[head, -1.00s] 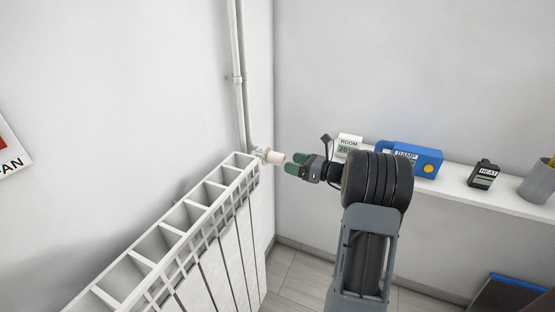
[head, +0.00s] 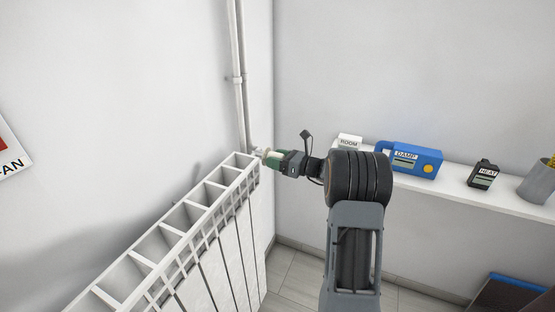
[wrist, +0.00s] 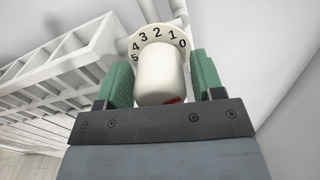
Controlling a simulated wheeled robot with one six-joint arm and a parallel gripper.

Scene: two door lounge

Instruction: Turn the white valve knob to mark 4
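The white valve knob (wrist: 160,74) sits between my gripper's two green fingers in the wrist view. A pale dial ring behind it (wrist: 158,35) carries black numbers 0, 1, 2, 3, 4 and 5, with 0 at right and 5 at left. A red mark (wrist: 173,100) shows low on the knob's near right side; which number it lines up with I cannot tell. My gripper (wrist: 161,80) is open around the knob, with a gap at the right finger; the left finger is close to the knob. In the head view my gripper (head: 272,159) covers most of the knob at the radiator's end.
The white radiator (head: 183,228) stands left of the knob, with vertical pipes (head: 238,80) behind. At right, a white shelf (head: 460,194) holds a ROOM unit (head: 349,141), a blue DAMP meter (head: 412,160), a HEAT meter (head: 483,174) and a grey cup (head: 538,182).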

